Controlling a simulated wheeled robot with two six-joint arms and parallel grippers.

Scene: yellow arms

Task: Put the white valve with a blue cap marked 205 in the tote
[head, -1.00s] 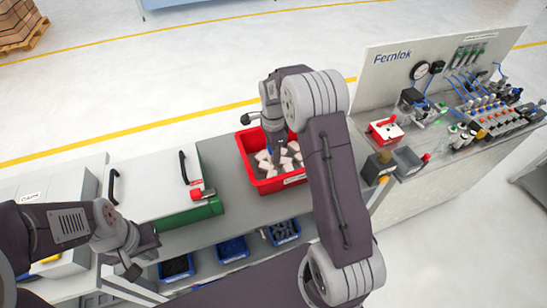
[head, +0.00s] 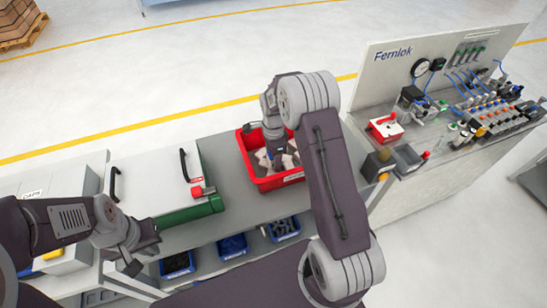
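A red tote (head: 246,155) stands on the grey bench in the middle, with several pale and brownish pieces in it. My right gripper (head: 279,160) points down into the tote, among or just above these pieces; my arm hides part of the tote. Something dark bluish shows at its fingertips, too small to identify. I cannot tell whether the fingers are open or shut. No white valve with a blue cap marked 205 can be made out. My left gripper (head: 130,266) hangs at the lower left, in front of the bench, its finger opening unclear.
Blue bins (head: 232,247) with dark parts sit on a lower shelf. A Fernlok panel (head: 400,65) with valves and gauges stands at right. Bare bench shows between case and tote.

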